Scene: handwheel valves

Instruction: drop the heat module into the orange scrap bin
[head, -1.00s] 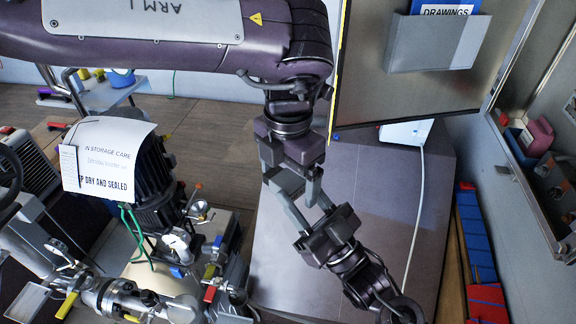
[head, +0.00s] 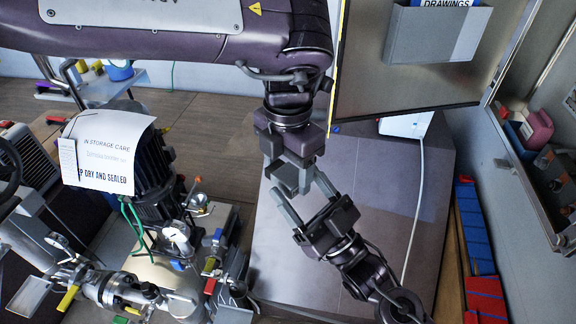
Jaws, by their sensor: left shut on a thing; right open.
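My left gripper (head: 290,182) hangs from the dark purple arm at the upper middle of the head view, pointing down. It is shut on a small grey piece that is mostly hidden between its fingers. I cannot tell from its look whether this piece is the heat module. My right gripper (head: 304,196) comes up from the lower right. It is open, its two grey fingers spread on either side just below the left gripper's tips. I cannot tell whether they touch the piece. No orange scrap bin shows in this view.
A grey-brown flat surface (head: 385,250) lies below the grippers, with a white cable (head: 414,215) across it. A motor (head: 155,175) with a paper sign, pipes and valves stand at left. A panel with a document pocket (head: 437,35) stands behind. Blue and red boxes (head: 476,232) line the right.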

